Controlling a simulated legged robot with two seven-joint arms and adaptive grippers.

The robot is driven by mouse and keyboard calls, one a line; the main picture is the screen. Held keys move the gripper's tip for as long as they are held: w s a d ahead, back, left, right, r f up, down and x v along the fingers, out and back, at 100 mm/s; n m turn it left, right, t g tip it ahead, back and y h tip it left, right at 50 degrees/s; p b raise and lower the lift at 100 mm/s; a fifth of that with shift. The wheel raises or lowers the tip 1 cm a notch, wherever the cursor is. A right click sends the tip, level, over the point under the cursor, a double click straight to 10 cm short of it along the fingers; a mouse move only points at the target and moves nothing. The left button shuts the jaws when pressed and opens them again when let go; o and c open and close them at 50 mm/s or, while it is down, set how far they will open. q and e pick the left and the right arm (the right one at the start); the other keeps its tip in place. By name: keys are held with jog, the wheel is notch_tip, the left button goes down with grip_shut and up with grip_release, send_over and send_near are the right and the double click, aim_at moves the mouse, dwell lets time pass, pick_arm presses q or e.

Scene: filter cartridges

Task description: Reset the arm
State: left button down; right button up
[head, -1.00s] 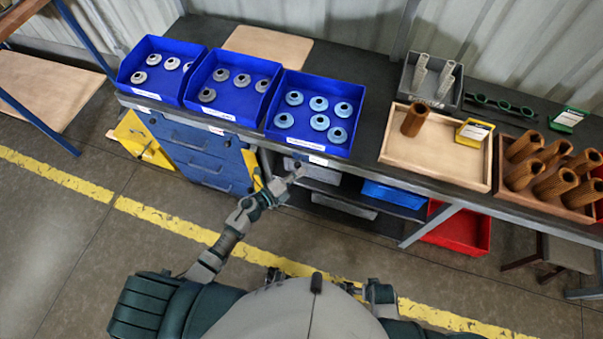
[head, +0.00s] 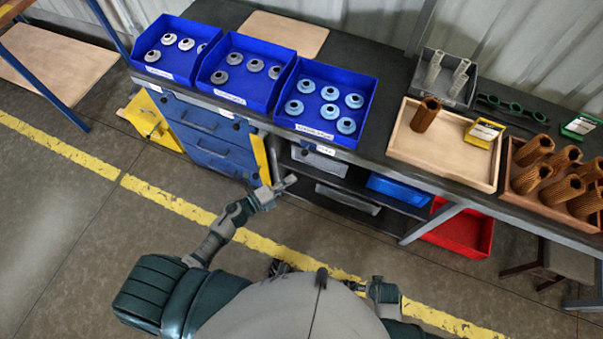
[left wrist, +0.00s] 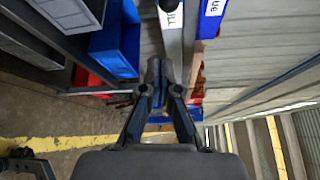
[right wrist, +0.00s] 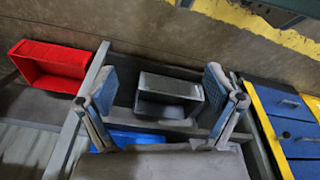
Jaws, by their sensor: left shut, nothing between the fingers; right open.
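My left gripper (head: 284,185) is in front of the bench, below the bin of blue rings, clear of the bench edge. In the left wrist view its fingers (left wrist: 160,82) are together with nothing between them. My right gripper shows in the right wrist view (right wrist: 160,90), its two blue-padded fingers wide apart and empty. Behind its fingers a grey bin (right wrist: 168,95) on the lower shelf is visible. In the head view the right arm is mostly hidden close to my body.
Blue bins (head: 352,78) of rings stand at the bench's left. A wooden tray (head: 430,160) holds one brown cartridge (head: 426,114); a wooden crate (head: 512,192) holds several more. Blue drawers (head: 205,145) and a red bin (head: 462,232) sit below the bench top. The floor before the bench is open.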

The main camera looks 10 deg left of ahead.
pick_arm(q)
jog(key=s+a+f+n+g+y+p, duration=0.1)
jog(key=s+a+f+n+y, duration=0.1)
jog(key=a+f+n+y, duration=0.35)
jog(key=s+a+f+n+y+p, duration=0.15)
jog(key=f+n+y, duration=0.25)
jog(key=f+n, duration=0.4)
jog(key=s+f+n+g, duration=0.3)
jog(key=s+f+n, duration=0.1)
jog(key=s, duration=0.3)
jog(key=s+d+f+n+g, duration=0.1)
jog(key=s+f+n+g, duration=0.3)
jog(key=s, duration=0.4)
jog(key=s+d+f+n+g+y, duration=0.1)
jog(key=s+f+n+g, duration=0.3)
jog(key=s+f, duration=0.2)
jog(key=shift+s+d+f+p, duration=0.15)
jog(key=shift+s+f+p, duration=0.15)
jog(key=shift+s, duration=0.8)
pick_arm(e)
jog(key=s+d+f, duration=0.1)
jog(key=s+f, duration=0.2)
jog(key=f, duration=0.4)
jog(key=shift+s, duration=0.15)
